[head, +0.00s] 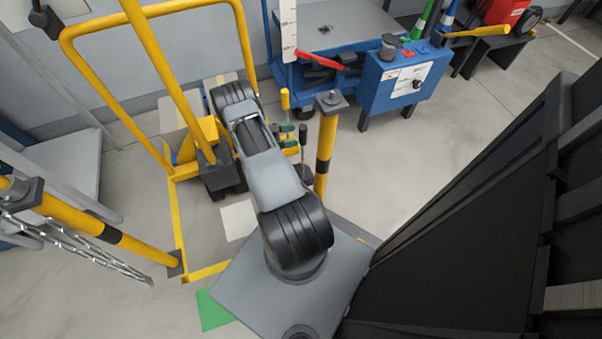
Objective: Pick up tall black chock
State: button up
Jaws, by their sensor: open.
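I cannot single out the tall black chock with certainty. Dark blocky shapes (222,181) show low down beside the yellow frame, left of my arm, partly covered by it. They are too small and too hidden to tell what they are. My grey and black arm rises from its mount at lower centre and reaches up and left over the yellow-framed area. My gripper does not show; the end of the arm is hidden behind its own links.
A yellow rail frame (66,75) stands at the left, with a chained yellow post (88,228) nearer. Another yellow and black post (327,150) stands close right of my arm. A blue cart (400,85) stands behind. Grey floor (445,140) is clear at right.

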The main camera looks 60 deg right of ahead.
jog(key=b+x, duration=0.2)
jog(key=x, duration=0.4)
jog(key=shift+s, duration=0.2)
jog(key=shift+a, duration=0.1)
grip_shut()
dwell(0.4)
jog(key=shift+r, duration=0.1)
